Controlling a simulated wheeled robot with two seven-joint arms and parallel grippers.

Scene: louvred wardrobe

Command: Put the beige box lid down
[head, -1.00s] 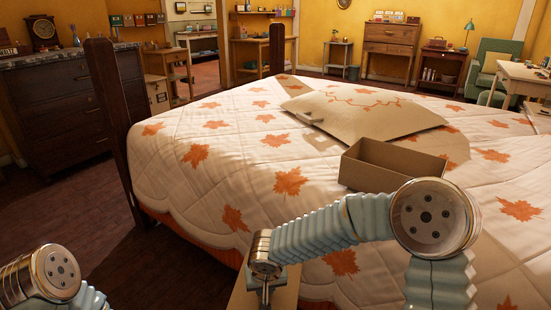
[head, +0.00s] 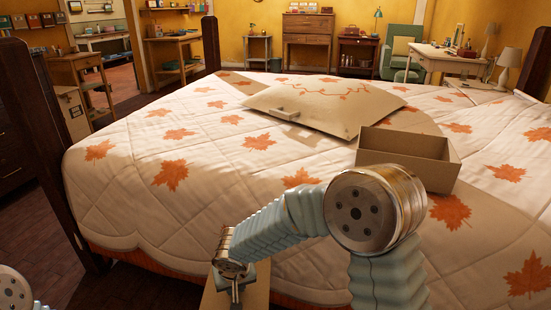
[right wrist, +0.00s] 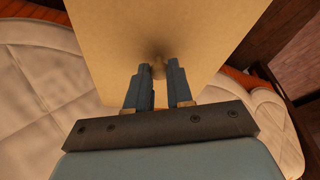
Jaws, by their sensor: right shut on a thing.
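The beige box lid (right wrist: 150,35) is a flat beige panel with a small knob (right wrist: 158,70) in the right wrist view. My right gripper (right wrist: 160,82) is shut on this knob. In the head view, part of the lid (head: 252,293) shows low at the front of the bed, below my right wrist; the gripper's fingers are mostly hidden there. An open beige box (head: 408,172) stands on the bed, beyond my right arm's elbow. My left gripper is out of view; only a piece of the left arm shows at bottom left.
The bed (head: 130,180) has a white quilt with orange leaves, with free room left of the box. A dark bedpost (head: 45,150) stands at left.

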